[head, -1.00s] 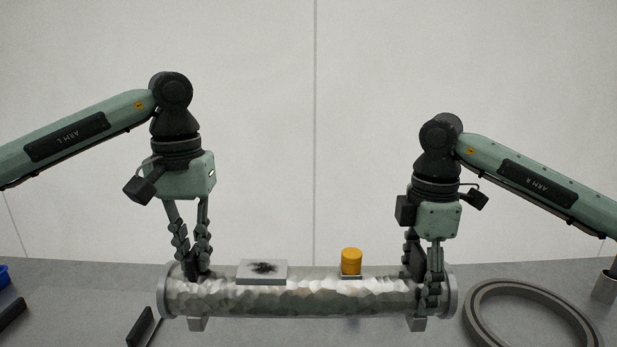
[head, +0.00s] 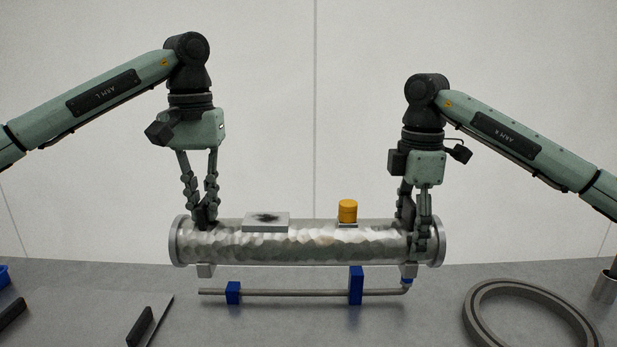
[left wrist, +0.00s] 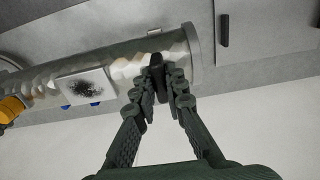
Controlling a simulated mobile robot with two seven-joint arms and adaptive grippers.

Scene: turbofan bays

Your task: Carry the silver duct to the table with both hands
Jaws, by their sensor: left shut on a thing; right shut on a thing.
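The silver duct (head: 300,246) is a long, dented metal cylinder with a flange at each end. It hangs level above the grey table (head: 255,325). My left gripper (head: 204,222) is shut on the duct near its left end. My right gripper (head: 413,240) is shut on it near its right end. A pale block with a black smudge (head: 266,222) and an orange cap (head: 347,211) sit on top of the duct. In the left wrist view the left gripper's fingertips (left wrist: 161,88) meet at the duct (left wrist: 122,62) close to its flange.
Below the duct, a thin pipe (head: 300,292) with blue clamps lies over the table. A large grey ring (head: 475,318) lies at the right, with a metal cup (head: 605,287) beyond it. Black-handled items (head: 139,327) and a blue bin (head: 3,275) are at the left.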

